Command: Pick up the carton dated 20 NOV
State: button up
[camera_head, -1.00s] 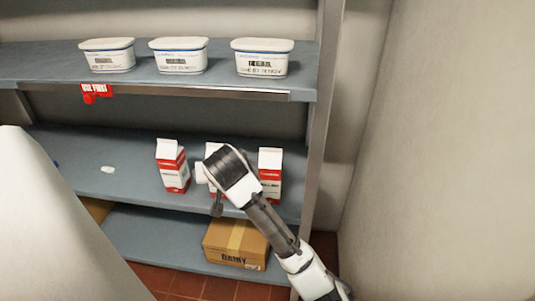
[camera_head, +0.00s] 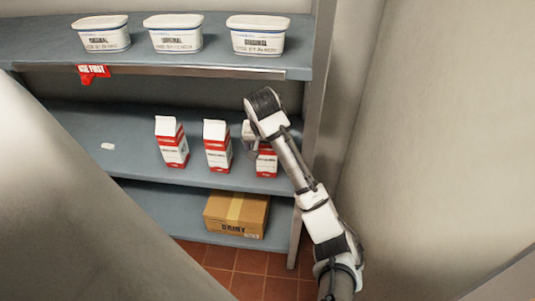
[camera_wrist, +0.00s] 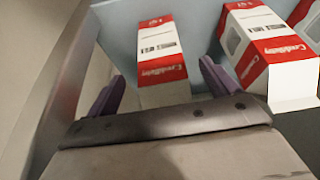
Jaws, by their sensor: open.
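Three white-and-red cartons stand upright on the middle shelf: a left one (camera_head: 172,143), a middle one (camera_head: 217,146) and a right one (camera_head: 267,162), partly hidden by my arm's end. In the wrist view my gripper (camera_wrist: 162,86) is open, its two purple fingers apart. One carton (camera_wrist: 161,60) shows upright beyond and between the fingers, apparently the right one. I cannot tell whether the fingers touch it. Another carton (camera_wrist: 272,48) is beside it, right of the right finger. The dates are too small or blurred to read, so I cannot tell which carton says 20 NOV.
A metal post (camera_head: 312,130) and a wall (camera_head: 420,130) are close on the right. A cardboard box (camera_head: 236,214) sits below. The middle shelf is mostly clear at left.

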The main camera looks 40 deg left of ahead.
jog(key=w+a, duration=0.1)
jog(key=w, duration=0.1)
jog(key=w+a, duration=0.1)
jog(key=w, duration=0.1)
jog(key=shift+a+p, duration=0.3)
jog(key=shift+p, duration=0.05)
jog(key=shift+a+f, duration=0.1)
jog(key=shift+f, duration=0.45)
grip_shut()
jog(key=shift+w+r, duration=0.1)
